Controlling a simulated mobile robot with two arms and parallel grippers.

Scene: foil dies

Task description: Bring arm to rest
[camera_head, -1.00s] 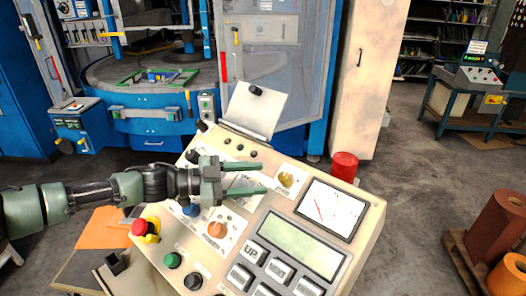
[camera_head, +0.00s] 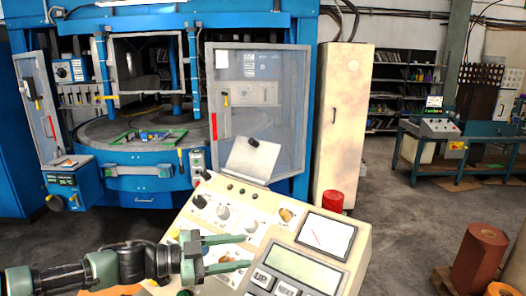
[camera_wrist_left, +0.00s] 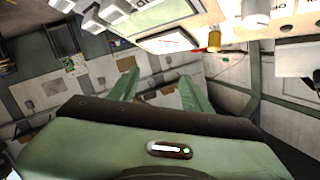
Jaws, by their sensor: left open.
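My left gripper (camera_head: 226,254) is open and empty, with its two green fingers apart and pointing right. It is over the left part of the beige control panel (camera_head: 345,262), and its arm comes in from the lower left. Its fingers also show in the left wrist view (camera_wrist_left: 160,88), with nothing between them. The panel's knobs and meter show at the top of that view. I cannot tell from the pictures whether the fingers touch the panel. My right gripper is not in view.
The panel carries a meter (camera_head: 325,235), a display, buttons and knobs. Behind it stands a blue machine with a grey door (camera_head: 258,105). A red cylinder (camera_head: 333,201) is by a beige cabinet (camera_head: 343,125). Brown rolls (camera_head: 480,258) stand at lower right. Grey floor (camera_head: 400,215) is clear between.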

